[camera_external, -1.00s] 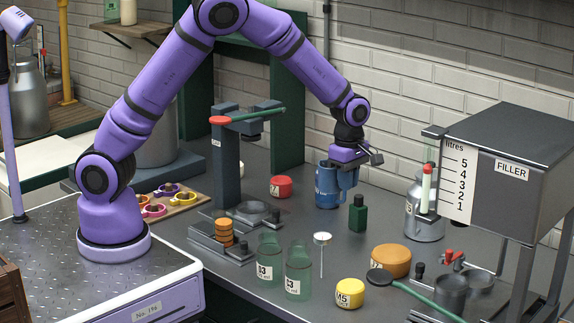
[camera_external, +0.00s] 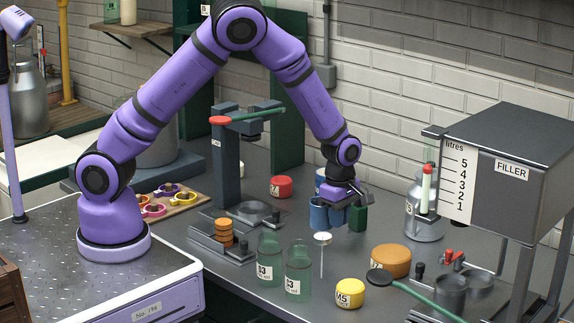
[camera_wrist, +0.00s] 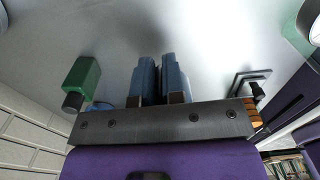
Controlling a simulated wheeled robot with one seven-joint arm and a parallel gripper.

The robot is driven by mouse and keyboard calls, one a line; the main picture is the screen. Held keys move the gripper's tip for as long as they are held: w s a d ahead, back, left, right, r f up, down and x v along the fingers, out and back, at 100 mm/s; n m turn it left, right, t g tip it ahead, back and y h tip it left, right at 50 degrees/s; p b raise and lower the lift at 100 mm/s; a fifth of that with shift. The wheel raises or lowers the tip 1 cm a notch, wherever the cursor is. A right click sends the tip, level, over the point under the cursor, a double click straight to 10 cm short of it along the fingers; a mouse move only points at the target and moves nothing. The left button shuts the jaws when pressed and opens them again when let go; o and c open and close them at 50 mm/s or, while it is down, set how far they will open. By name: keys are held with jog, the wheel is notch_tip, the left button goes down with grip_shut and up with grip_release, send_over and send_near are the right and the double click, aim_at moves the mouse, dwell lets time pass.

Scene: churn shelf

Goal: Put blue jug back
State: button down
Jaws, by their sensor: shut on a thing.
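My gripper points down in front of the jug, just left of the green bottle. In the wrist view its two blue-grey fingers (camera_wrist: 159,62) are close together with a narrow dark strip between them. What they grip cannot be made out. The jug appears beside the fingers, not between them.
The green bottle (camera_external: 358,217) stands close right of my gripper and shows in the wrist view (camera_wrist: 82,78). A white-topped stem (camera_external: 322,240) and glass jars (camera_external: 298,272) stand in front. An orange tub (camera_external: 391,261) and the filler (camera_external: 505,180) are at right.

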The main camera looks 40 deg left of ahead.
jog(key=shift+f, duration=3.05)
jog(key=shift+f, duration=0.15)
jog(key=c, duration=1.2)
grip_release()
